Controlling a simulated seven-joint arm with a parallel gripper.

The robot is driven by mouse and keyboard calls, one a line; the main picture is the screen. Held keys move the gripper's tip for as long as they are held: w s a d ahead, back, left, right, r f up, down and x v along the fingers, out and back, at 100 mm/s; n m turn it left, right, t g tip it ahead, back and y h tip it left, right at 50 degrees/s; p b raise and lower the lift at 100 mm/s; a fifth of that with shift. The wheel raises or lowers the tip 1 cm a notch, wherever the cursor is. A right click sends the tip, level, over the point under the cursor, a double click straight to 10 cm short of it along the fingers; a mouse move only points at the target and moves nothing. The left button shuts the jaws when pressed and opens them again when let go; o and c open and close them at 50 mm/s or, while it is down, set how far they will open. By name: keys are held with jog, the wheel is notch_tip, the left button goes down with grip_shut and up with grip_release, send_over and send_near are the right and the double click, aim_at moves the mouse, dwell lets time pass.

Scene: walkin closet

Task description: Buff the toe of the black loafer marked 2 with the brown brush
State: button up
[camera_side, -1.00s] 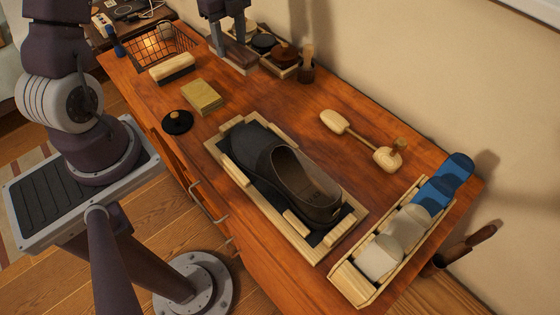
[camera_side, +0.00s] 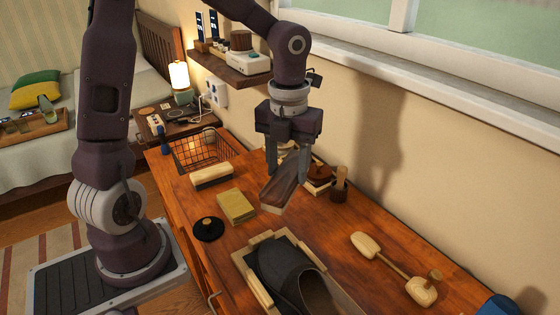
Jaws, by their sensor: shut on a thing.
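My gripper (camera_side: 287,165) is shut on the brown brush (camera_side: 283,193), a long block of brown wood. It holds the brush tilted in the air above the workbench, behind the shoe. The black loafer (camera_side: 283,267) lies in a light wooden cradle (camera_side: 245,270) at the bottom of the view, its rounded toe towards the upper left. The picture's lower edge cuts off its heel. No number 2 can be made out on it.
A pale-backed brush (camera_side: 212,175), a yellow block (camera_side: 237,206) and a black round lid (camera_side: 208,229) lie left on the workbench. A wooden shoe stretcher (camera_side: 394,268) lies right. A wire basket (camera_side: 205,148) and a small pot (camera_side: 339,192) stand further back.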

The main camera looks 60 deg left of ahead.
jog(key=s+d+r+m, duration=0.2)
jog(key=s+d+m, duration=0.3)
jog(key=s+m, duration=0.2)
jog(key=shift+w+d+f, duration=0.1)
jog(key=shift+d+f, duration=0.25)
jog(key=shift+f, duration=0.45)
jog(key=shift+w+d+f, duration=0.1)
jog(key=shift+d+f, duration=0.2)
jog(key=shift+f, duration=0.55)
jog(key=shift+d+f, duration=0.35)
jog(key=shift+f, duration=0.45)
jog(key=shift+d+f, duration=0.3)
jog(key=shift+f, duration=0.65)
jog(key=shift+d+f, duration=0.3)
jog(key=shift+f, duration=0.65)
jog(key=shift+f, duration=0.25)
jog(key=shift+d, duration=0.1)
jog(key=shift+c, duration=0.5)
